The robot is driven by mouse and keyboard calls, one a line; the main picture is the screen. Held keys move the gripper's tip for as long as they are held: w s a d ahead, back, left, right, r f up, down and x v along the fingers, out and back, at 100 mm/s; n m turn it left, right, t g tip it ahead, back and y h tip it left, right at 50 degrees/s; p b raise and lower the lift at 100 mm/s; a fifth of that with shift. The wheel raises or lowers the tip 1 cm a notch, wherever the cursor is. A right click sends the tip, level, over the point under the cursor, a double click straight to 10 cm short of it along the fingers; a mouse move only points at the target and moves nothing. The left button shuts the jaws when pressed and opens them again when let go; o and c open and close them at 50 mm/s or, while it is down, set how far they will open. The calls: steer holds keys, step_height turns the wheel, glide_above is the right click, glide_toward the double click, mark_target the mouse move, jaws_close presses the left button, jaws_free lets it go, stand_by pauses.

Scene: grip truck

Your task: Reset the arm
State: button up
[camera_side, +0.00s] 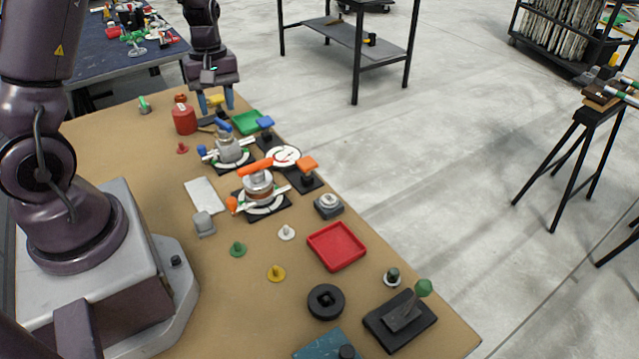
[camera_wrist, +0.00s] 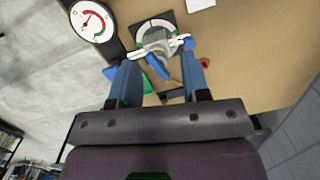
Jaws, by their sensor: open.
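My gripper (camera_side: 216,101) is open, with its two blue fingers pointing down over the far end of the tan table (camera_side: 165,220). In the wrist view my gripper (camera_wrist: 160,85) has its fingers spread apart. A device with a blue handle (camera_side: 228,146) stands on the table nearer the camera than my gripper. In the wrist view this device (camera_wrist: 155,42) appears beyond and between the fingertips. I cannot see anything held between the fingers. A green tray (camera_side: 247,122) lies to the right of my gripper and is partly hidden behind a finger in the wrist view.
A red canister (camera_side: 184,119) stands left of my gripper. A dial (camera_side: 284,157), a device with an orange handle (camera_side: 258,184), a red tray (camera_side: 336,246) and a green-knobbed lever (camera_side: 404,311) crowd the right side. Bare table lies around the small coloured pegs.

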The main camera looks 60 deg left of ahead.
steer(key=s+d+r+m+t, duration=0.3)
steer(key=s+d+r+m, duration=0.1)
steer(key=d+r+m, duration=0.4)
steer(key=s+d+r+m+t, duration=0.3)
steer(key=d+r+m, duration=0.5)
steer(key=d, duration=0.5)
step_height(320, 180, up, 3)
steer(key=shift+s+f+y, duration=0.15)
steer(key=shift+s+y, duration=0.25)
steer(key=shift+s, duration=0.3)
